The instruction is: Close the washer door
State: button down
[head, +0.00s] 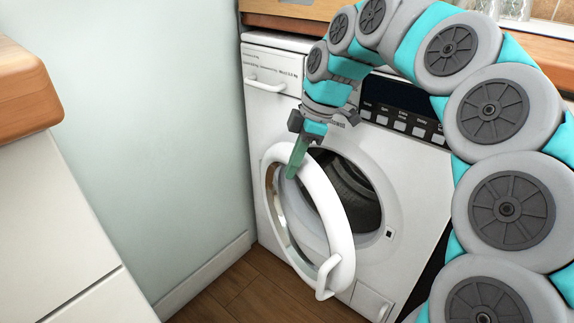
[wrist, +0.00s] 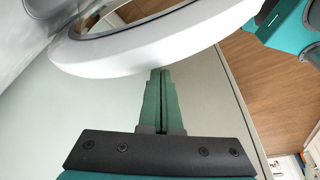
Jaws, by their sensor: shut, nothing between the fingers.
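The washer (head: 415,190) is white and stands at the back by the wall. Its round door (head: 334,225) is partly open, swung out toward the left, with a handle (head: 327,277) at its lower front edge. The drum opening shows behind it. My gripper (head: 291,177) is shut and empty, pointing down at the upper left rim of the door. In the wrist view the green fingers of my gripper (wrist: 160,72) are together, with their tips at the white door rim (wrist: 150,58). I cannot tell whether they touch it.
A pale wall (head: 160,120) is close on the left of the washer. A white cabinet with a wooden top (head: 30,90) stands at the near left. Wooden floor (head: 235,290) is open in front of the washer. A wooden counter (head: 285,22) runs above it.

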jog(key=shift+w+d, duration=0.1)
jog(key=shift+d, duration=0.2)
jog(key=shift+a, duration=0.1)
